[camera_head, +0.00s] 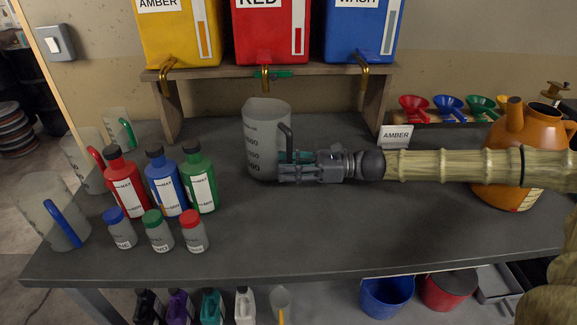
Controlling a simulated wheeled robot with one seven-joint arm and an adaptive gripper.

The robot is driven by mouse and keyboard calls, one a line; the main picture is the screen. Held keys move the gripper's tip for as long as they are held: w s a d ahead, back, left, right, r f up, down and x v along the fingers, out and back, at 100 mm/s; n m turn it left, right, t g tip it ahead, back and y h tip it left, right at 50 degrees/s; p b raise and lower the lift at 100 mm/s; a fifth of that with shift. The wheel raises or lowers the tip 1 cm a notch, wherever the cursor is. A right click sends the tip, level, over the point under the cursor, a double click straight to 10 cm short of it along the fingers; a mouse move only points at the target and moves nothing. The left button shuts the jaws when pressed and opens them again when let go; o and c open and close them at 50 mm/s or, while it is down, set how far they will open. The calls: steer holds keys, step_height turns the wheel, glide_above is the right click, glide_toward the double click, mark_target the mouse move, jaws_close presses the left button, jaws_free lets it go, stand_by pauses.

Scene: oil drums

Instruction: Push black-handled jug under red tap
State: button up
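The black-handled jug (264,130) is clear grey plastic with dark markings and stands upright on the dark bench. Its black handle (287,136) is on its right side. The red tap (265,77) is a brass spout with a green lever under the red container (270,35). In the picture the jug's rim lies just below the spout; I cannot tell whether it is directly underneath. My gripper (285,167) reaches in from the right, its fingertips at the jug's lower right side beside the handle. Contact and finger opening are unclear.
Yellow (178,35) and blue (360,35) containers flank the red one on a wooden shelf (230,72). Bottles and other jugs crowd the bench's left. An orange can (510,140) and coloured funnels stand right. The bench front centre (290,235) is clear.

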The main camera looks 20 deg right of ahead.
steer(key=v, duration=1.2)
stand_by(0.6)
